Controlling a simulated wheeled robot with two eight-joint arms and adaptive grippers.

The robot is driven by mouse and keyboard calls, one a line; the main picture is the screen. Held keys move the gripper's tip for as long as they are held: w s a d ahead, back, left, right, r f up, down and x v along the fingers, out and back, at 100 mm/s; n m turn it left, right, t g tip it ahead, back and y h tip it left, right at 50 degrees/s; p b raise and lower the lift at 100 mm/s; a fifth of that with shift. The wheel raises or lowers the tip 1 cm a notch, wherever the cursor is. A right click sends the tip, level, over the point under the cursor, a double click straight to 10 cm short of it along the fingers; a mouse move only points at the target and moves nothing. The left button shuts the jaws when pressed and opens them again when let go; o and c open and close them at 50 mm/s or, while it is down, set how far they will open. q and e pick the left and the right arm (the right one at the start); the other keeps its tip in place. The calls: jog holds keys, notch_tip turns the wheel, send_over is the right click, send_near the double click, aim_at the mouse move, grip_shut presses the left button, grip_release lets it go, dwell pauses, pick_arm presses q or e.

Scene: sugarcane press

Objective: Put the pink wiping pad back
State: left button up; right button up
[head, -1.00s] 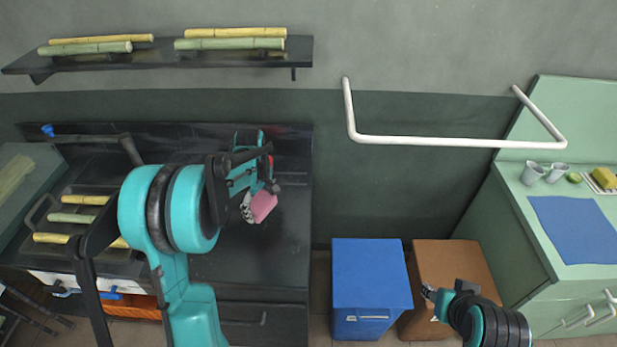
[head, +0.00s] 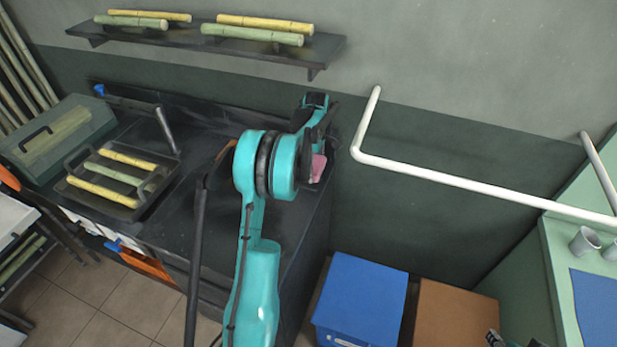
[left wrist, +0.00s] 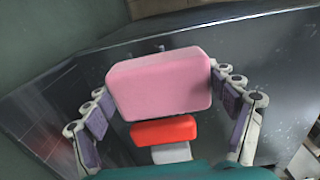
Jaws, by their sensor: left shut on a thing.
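The pink wiping pad (left wrist: 160,82) fills the middle of the left wrist view, with a red block and a pale piece below it. In the head view only a small part of the pad (head: 318,168) shows, near the right end of the black counter (head: 215,185). My left gripper (left wrist: 158,95) is shut on the pad, its jointed fingers at either side. In the head view my arm hides most of this gripper (head: 312,160). I cannot tell how high the pad is above the counter. My right gripper (head: 494,338) barely shows at the bottom edge.
A tray (head: 75,184) of cane pieces and a green box (head: 65,135) stand on the counter's left. A shelf (head: 190,38) with cane hangs above. A blue cabinet (head: 362,300) and brown box (head: 457,315) stand right of the counter, below a white rail (head: 450,180).

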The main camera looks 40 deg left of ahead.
pick_arm(q)
jog(key=a+f, duration=0.2)
jog(key=a, duration=0.1)
jog(key=w+a+f+b, duration=0.1)
jog(key=shift+w+a, duration=0.1)
jog(key=shift+a, duration=0.2)
jog(key=shift+f+b, duration=0.9)
jog(key=shift+f, duration=1.1)
jog(key=shift+f, duration=0.1)
jog(key=shift+f+b, duration=0.35)
jog(key=shift+f, duration=0.2)
jog(key=o, duration=1.4)
jog(key=shift+r, duration=0.15)
